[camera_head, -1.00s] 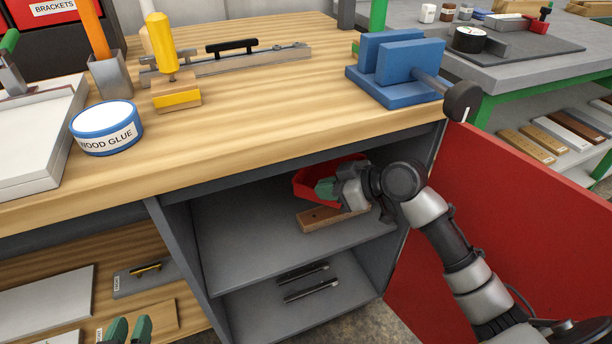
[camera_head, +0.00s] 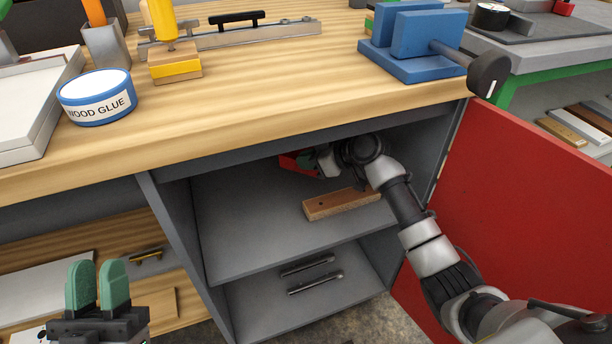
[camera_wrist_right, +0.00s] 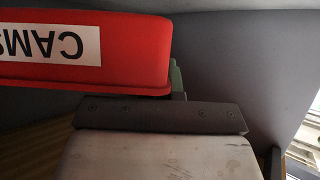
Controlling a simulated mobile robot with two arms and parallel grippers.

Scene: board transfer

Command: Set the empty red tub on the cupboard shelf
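The red tub (camera_head: 290,163) is inside the open cupboard, high and toward the back, partly hidden by my right wrist. In the right wrist view the tub (camera_wrist_right: 120,45) fills the upper left, with a white label reading "CAMS" upside down. My right gripper (camera_head: 308,160) is shut on the tub; a bit of green finger shows beside it in the wrist view. The tub appears to be above the cupboard shelf (camera_head: 240,235); contact is hard to judge. My left gripper (camera_head: 98,285) is open and empty at the lower left, in front of the bench.
A wooden block (camera_head: 340,203) lies on the shelf's right part; the shelf's left and front are clear. Two dark bars (camera_head: 312,275) lie on the level below. The red cupboard door (camera_head: 520,215) stands open at the right, close to my right arm.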

